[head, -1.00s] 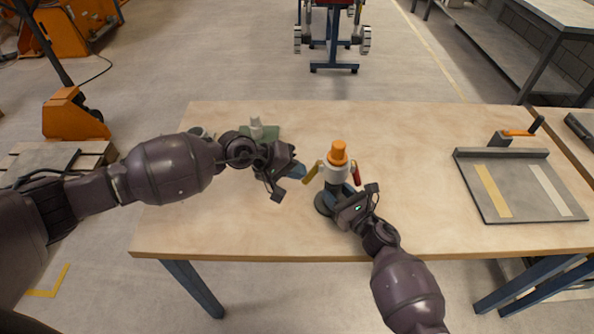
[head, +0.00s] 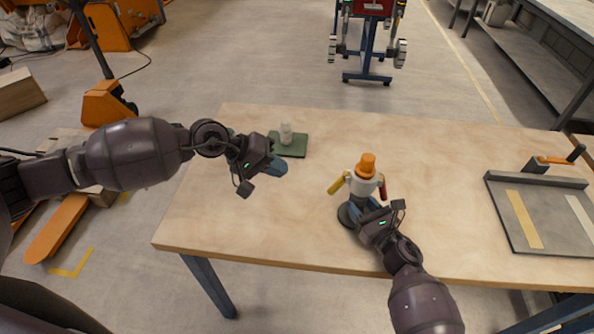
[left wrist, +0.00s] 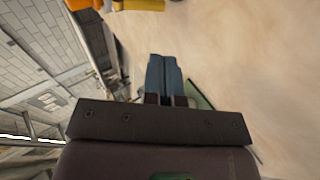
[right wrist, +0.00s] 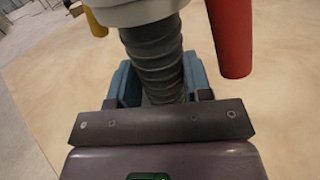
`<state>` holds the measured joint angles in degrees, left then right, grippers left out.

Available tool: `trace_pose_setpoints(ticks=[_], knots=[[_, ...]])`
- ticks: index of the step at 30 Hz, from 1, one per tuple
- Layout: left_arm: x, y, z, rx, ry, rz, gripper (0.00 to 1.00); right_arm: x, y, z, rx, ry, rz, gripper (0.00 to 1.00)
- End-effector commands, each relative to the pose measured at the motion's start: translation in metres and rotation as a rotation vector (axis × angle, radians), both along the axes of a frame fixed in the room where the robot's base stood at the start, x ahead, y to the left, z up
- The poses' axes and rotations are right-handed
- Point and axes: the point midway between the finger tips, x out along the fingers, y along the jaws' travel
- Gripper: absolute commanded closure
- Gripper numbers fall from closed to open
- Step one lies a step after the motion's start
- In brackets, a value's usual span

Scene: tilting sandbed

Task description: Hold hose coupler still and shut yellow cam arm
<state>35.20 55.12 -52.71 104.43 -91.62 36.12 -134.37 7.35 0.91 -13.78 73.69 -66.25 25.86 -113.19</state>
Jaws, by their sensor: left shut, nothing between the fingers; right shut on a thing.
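The hose coupler (head: 362,186) stands upright on the table, with an orange top, white body and dark ribbed hose (right wrist: 155,60) below. Its yellow cam arm (head: 339,183) slopes down and outward on the left; its tip also shows in the right wrist view (right wrist: 95,22). The red arm (head: 382,188) hangs close on the right side (right wrist: 232,40). My right gripper (head: 369,212) is shut around the ribbed hose below the white body. My left gripper (head: 277,168) is shut and empty, left of the coupler and apart from the yellow arm.
A green plate (head: 292,150) with a small pale fitting (head: 286,133) lies behind my left gripper. A grey tray (head: 500,205) with coloured strips is at the right. The tabletop (head: 430,160) between coupler and tray is clear.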

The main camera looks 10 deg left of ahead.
Motion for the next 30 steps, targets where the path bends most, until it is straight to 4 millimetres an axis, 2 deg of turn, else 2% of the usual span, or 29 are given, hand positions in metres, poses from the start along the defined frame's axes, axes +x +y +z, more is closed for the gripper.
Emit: trace_pose_setpoints(ticks=[3, 7, 22, 26, 30], knots=[[-0.003, 0.011, 0.006, 0.001, 0.0, 0.001, 1.0, 0.0, 0.0, 0.0, 0.0, 0.0, 0.001, 0.91], [-0.005, 0.016, 0.009, 0.0, 0.0, 0.0, 1.0, 0.0, 0.0, 0.0, 0.0, 0.0, 0.001, 0.91], [-0.006, 0.018, 0.008, -0.001, 0.002, 0.0, 1.0, 0.0, 0.0, 0.0, 0.0, 0.0, 0.001, 0.91], [-0.015, 0.018, -0.005, -0.005, 0.03, 0.005, 1.0, 0.0, 0.0, 0.0, 0.0, 0.0, 0.001, 0.91], [-0.038, 0.01, -0.029, -0.049, 0.09, 0.016, 1.0, 0.0, 0.0, 0.0, 0.0, 0.0, 0.0, 0.91]])
